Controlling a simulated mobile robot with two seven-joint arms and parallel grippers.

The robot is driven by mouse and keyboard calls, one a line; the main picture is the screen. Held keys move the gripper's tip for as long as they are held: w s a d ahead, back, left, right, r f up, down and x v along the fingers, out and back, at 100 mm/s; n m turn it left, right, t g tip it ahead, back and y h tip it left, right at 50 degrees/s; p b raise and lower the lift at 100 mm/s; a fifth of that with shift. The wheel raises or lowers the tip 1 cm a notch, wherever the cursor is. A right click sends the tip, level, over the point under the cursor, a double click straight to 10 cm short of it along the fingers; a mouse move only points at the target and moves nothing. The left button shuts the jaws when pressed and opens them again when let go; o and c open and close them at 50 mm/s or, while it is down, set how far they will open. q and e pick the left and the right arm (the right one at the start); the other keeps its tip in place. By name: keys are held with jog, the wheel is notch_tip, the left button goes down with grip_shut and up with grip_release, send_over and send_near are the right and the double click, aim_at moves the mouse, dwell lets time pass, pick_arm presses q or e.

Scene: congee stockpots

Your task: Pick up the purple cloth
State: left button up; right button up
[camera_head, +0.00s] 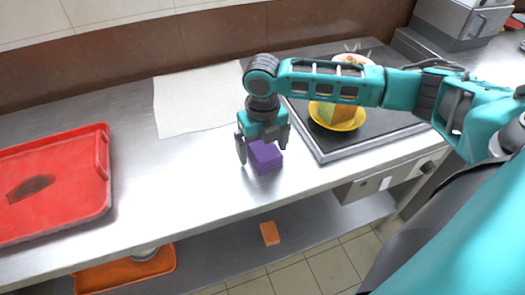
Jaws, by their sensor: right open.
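The purple cloth (265,157) is a small folded block on the steel counter, near the middle of the head view. My right gripper (262,150) points down over it, with one finger at its left and the other at its right back side. The jaws are open around the cloth's upper part; whether the fingers touch it cannot be told. The gripper hides part of the cloth's back. My left gripper is not in view.
A red tray (104,190) lies at the left, and a white sheet (185,112) lies behind the cloth. A yellow bowl (345,124) sits on a dark griddle at the right. An orange block (270,233) and an orange tray (165,262) are on the lower shelf.

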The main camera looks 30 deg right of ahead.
aim_at(262, 145)
jog(key=shift+c, duration=0.2)
jog(key=shift+r, duration=0.1)
jog(key=c, duration=1)
notch_tip(262, 145, up, 20)
jog(key=p, duration=0.3)
jog(key=o, duration=0.5)
jog(key=c, duration=0.4)
